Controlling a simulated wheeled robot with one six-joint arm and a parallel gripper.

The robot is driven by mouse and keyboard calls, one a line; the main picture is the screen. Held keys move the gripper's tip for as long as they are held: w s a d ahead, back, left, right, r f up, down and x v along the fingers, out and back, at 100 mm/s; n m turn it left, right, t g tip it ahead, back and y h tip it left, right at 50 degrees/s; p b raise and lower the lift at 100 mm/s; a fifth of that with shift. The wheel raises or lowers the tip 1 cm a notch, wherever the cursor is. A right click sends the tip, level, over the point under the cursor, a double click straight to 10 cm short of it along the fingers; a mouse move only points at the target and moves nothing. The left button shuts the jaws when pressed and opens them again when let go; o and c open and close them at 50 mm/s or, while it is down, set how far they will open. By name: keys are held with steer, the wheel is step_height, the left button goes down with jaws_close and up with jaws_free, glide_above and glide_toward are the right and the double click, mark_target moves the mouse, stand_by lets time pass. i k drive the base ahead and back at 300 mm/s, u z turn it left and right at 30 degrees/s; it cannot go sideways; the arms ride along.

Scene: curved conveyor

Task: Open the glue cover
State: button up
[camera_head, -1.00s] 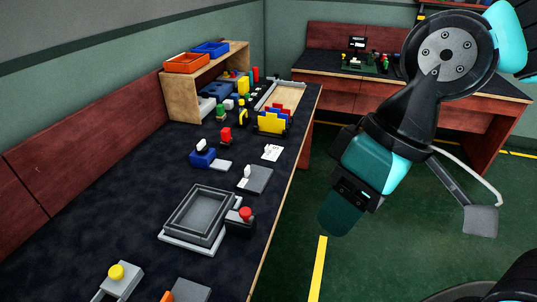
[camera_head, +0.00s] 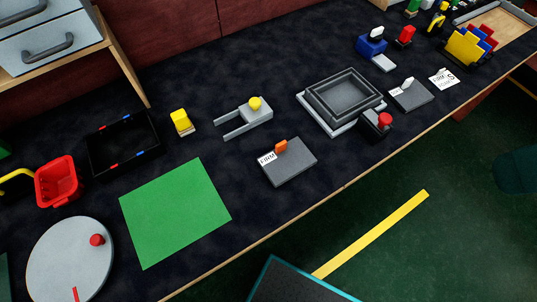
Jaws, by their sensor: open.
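I cannot pick out for certain which thing is the glue cover. Candidates on the dark table include a grey square framed tray (camera_head: 331,118) with a red-button box (camera_head: 376,125) beside it. A flat grey block (camera_head: 296,168) with an orange tab and a "FIRM" label lies nearer. A similar grey block (camera_head: 415,98) with a white tab lies further right.
A green mat (camera_head: 175,212), round grey disc (camera_head: 58,262), red basket (camera_head: 60,184), black tray (camera_head: 124,163), yellow block (camera_head: 181,121) and grey fork-shaped piece (camera_head: 255,118) fill the left and middle. Grey drawers (camera_head: 48,57) stand at upper left.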

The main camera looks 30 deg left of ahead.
mark_target(257, 109)
steer(key=u, duration=1.35)
steer(key=i, duration=0.3)
steer(key=z, duration=0.1)
